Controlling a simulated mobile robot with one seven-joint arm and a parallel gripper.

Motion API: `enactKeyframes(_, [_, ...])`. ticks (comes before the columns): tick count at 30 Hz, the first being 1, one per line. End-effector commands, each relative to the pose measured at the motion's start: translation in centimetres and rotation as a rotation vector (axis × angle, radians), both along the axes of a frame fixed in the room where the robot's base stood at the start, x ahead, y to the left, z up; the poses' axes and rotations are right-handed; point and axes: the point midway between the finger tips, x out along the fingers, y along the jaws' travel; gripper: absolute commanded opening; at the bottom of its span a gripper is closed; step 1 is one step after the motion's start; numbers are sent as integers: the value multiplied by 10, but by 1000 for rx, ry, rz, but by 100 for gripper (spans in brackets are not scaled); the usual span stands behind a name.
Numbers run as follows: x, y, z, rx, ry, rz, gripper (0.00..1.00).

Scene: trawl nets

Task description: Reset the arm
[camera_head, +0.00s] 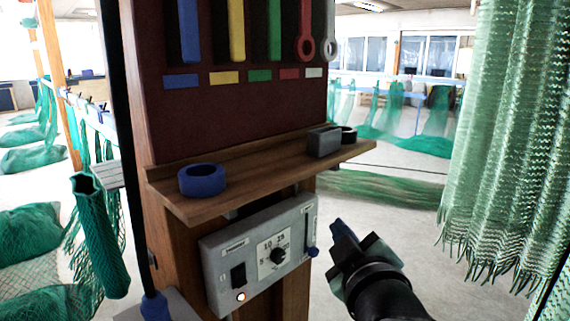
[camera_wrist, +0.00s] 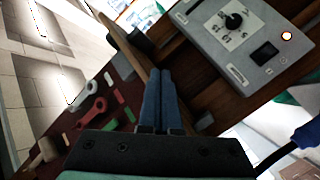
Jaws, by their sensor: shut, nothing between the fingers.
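My gripper (camera_head: 342,234) is in the lower right of the head view, to the right of the grey control box and apart from it. In the wrist view its two blue fingers (camera_wrist: 161,100) lie together, shut and empty. My dark arm comes in from the bottom edge of the head view. No object is held.
A wooden post carries a grey control box (camera_head: 262,256) with a dial and a lit lamp. Above it a shelf (camera_head: 265,174) holds a blue ring (camera_head: 202,180) and a grey block (camera_head: 323,142). Coloured tools hang on a dark red board (camera_head: 235,115). Green netting (camera_head: 510,130) hangs at right.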

Motion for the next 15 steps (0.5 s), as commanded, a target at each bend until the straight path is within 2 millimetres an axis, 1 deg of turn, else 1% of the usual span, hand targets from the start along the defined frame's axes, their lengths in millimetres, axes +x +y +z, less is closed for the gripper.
enactKeyframes(1, [-6,11,32,50,-81,-17,0])
enactKeyframes(2, [-10,17,51,90,-132,-26,0])
enactKeyframes(3, [-18,24,76,147,-203,-34,0])
enactKeyframes(5, [-34,37,116,243,-319,-36,0])
enactKeyframes(6, [-48,45,143,310,-399,-27,0])
enactKeyframes(8, [-71,56,179,409,-510,-3,0])
enactKeyframes(9, [-88,63,199,473,-577,19,0])
enactKeyframes(12, [-126,75,240,610,-717,84,0])
enactKeyframes(15, [-156,82,265,706,-810,143,0])
